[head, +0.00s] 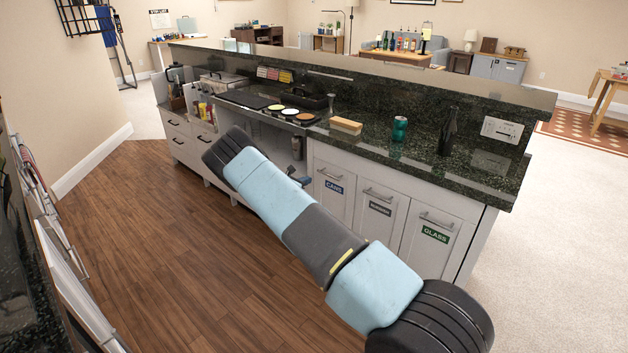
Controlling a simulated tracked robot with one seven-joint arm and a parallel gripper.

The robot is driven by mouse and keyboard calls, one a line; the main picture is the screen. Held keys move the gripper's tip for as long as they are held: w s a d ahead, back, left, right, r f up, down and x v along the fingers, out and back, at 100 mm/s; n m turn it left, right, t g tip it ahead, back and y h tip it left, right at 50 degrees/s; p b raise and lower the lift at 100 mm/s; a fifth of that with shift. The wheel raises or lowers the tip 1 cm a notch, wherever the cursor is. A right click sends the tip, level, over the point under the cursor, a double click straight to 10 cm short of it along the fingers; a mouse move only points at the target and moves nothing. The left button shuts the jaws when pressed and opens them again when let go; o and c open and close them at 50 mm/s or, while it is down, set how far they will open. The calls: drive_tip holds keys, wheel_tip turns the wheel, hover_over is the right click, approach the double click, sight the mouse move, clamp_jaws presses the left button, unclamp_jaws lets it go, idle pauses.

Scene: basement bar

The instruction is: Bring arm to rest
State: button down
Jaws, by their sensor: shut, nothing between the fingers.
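My arm crosses the head view from the lower right to the upper left, with light blue and dark grey links. Its elbow end is in front of the counter's drawers. The rest of the arm beyond it is hidden behind the near links. A small dark blue part (301,181) shows just past the arm's upper edge, and I cannot tell what it is. I cannot make out my gripper or its fingers, and I see nothing held.
The dark stone bar counter (470,178) bears a green can (399,128), a dark bottle (447,132) and a wood-topped brush or block (346,125). Labelled bin fronts (379,211) face me close behind the arm. Wood floor (150,240) is clear at left.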

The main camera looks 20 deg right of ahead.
drive_tip(key=s+d+r+m+g+y, duration=0.1)
drive_tip(key=s+r+m+g+y, duration=0.2)
drive_tip(key=s+r+m, duration=0.85)
drive_tip(key=s+d+r+m+g+y, duration=0.2)
drive_tip(key=s+r+m+g+y, duration=0.15)
drive_tip(key=s+r, duration=1.4)
drive_tip(key=s+a+r+m+t+y, duration=0.1)
drive_tip(key=s+a+r+m+y, duration=0.15)
drive_tip(key=s+r, duration=0.45)
drive_tip(key=s+a+r+m+y, duration=0.1)
drive_tip(key=s+r+m, duration=0.2)
drive_tip(key=s+r, duration=0.45)
drive_tip(key=s+a+m+t+y, duration=0.1)
drive_tip(key=s+a+m, duration=0.1)
drive_tip(key=s, duration=0.7)
drive_tip(key=s+a+r+m+t+y, duration=0.1)
drive_tip(key=s+a, duration=0.3)
drive_tip(key=s, duration=0.5)
drive_tip(key=shift+r+m+t+y, duration=0.2)
drive_tip(key=shift+m+t+y, duration=0.2)
drive_tip(key=shift+y, duration=0.3)
